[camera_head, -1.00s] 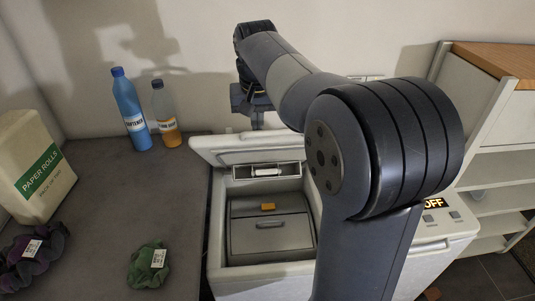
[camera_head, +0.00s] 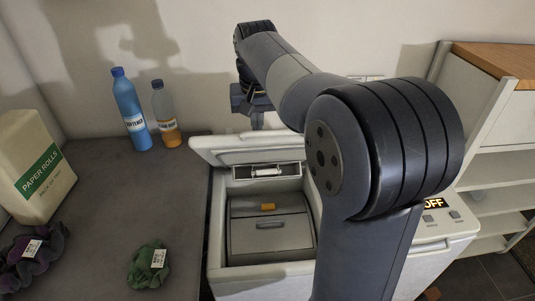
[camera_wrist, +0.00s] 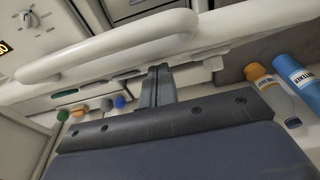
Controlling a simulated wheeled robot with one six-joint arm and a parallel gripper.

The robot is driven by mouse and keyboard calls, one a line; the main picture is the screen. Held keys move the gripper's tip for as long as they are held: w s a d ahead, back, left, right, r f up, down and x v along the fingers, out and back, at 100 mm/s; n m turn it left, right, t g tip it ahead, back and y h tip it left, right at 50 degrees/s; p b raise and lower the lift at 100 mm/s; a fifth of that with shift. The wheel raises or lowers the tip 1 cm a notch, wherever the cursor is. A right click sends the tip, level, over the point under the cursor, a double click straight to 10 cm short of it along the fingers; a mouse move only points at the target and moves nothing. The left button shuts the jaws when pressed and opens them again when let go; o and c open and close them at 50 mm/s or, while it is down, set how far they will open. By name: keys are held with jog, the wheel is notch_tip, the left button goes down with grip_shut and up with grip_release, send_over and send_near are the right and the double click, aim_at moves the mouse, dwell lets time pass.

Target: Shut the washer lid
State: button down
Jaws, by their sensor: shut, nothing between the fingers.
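The white washer (camera_head: 222,272) stands in the middle of the head view, partly hidden behind my arm. Its lid (camera_head: 215,149) is raised and tilted at the back of the opening. In the wrist view, a long white edge with a bar-like handle (camera_wrist: 110,46), which seems to be the lid's, crosses close in front of my fingers. My gripper (camera_head: 258,117) is behind and above the lid near the wall. In the wrist view its fingers (camera_wrist: 159,75) are together and empty, close to the white edge; I cannot tell whether they touch it.
A blue bottle (camera_head: 129,108) and an orange-filled bottle (camera_head: 165,115) stand on the grey counter (camera_head: 95,185) to the left. A paper rolls pack (camera_head: 32,165), a green cloth (camera_head: 148,266) and a purple cloth (camera_head: 35,249) are also there. White shelves (camera_head: 490,165) stand at right.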

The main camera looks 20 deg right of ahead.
dwell(0.4)
jog(key=shift+s+a+f+b, duration=0.15)
jog(key=shift+s+f+b, duration=0.35)
jog(key=shift+s, duration=0.1)
jog(key=s+a+f+b, duration=0.1)
jog(key=s+f+b, duration=0.6)
jog(key=shift+s+a+f, duration=0.15)
jog(key=shift+a+f, duration=0.05)
jog(key=shift+f, duration=0.1)
jog(key=s+a+f+b, duration=0.1)
jog(key=s+f+b, duration=0.4)
jog(key=f+b, duration=0.2)
notch_tip(320, 180, down, 2)
jog(key=shift+f+b, duration=0.1)
jog(key=shift+b, duration=0.25)
